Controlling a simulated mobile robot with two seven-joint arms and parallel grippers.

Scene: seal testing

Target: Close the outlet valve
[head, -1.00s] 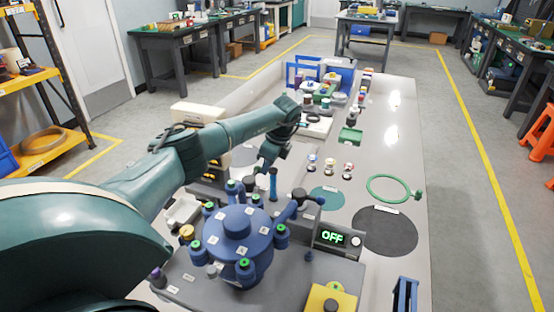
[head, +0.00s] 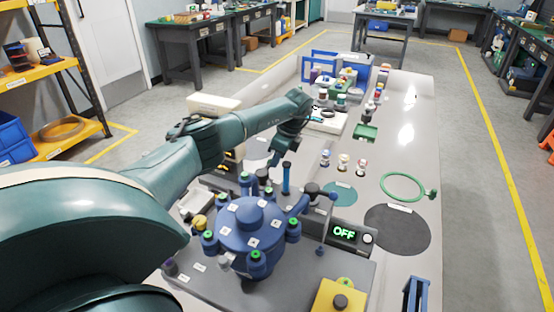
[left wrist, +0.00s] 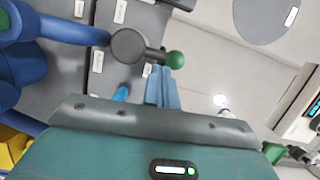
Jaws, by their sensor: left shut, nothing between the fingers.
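A blue vessel (head: 243,225) with several green-topped clamps stands on a grey base plate. A blue pipe (head: 298,206) leaves its right side toward a dark valve-like fitting (head: 312,189). In the left wrist view, a blue pipe (left wrist: 68,32) meets a round dark-grey hub (left wrist: 128,46) whose short lever ends in a green ball (left wrist: 175,59). I cannot tell whether this is the outlet valve. My left gripper (head: 275,160) points down behind the vessel, beside a bright blue post (head: 287,178). Its fingers (left wrist: 163,88) are shut and empty, close to the green ball in view; contact is unclear.
A box reading OFF (head: 345,235) stands right of the vessel. A yellow block (head: 340,297) is in front. Small bottles (head: 343,162), a green ring (head: 402,173) and a dark round mat (head: 397,229) lie on the bench.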

